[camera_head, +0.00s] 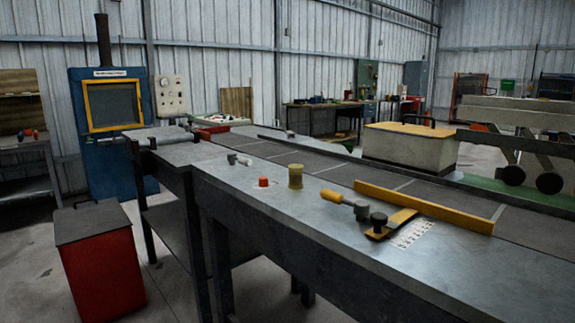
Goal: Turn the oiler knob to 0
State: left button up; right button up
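A small orange-red knob (263,182) stands on the near part of the long metal bench, on a pale plate whose marks are too small to read. Right beside it is an amber, jar-like cylinder (295,176), which looks like the oiler. Farther right, a black knob (379,219) sits at the yellow plate of a lever-like fitting, next to a white scale plate (411,234). No label shows which knob belongs to the oiler, and I cannot read any knob's setting. Neither of my grippers is in view.
The long metal bench (300,215) carries a dark belt and a yellow guide bar (424,207). A yellow-handled tool (342,199) lies near the black knob. A red bin (100,265) stands on the floor at left, before a blue machine (108,125). The bench's near edge is clear.

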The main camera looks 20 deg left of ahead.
aim_at(264, 181)
jog(key=u, duration=0.6)
jog(key=i, duration=1.1)
jog(key=u, duration=1.2)
jog(key=i, duration=0.25)
jog(key=u, duration=0.2)
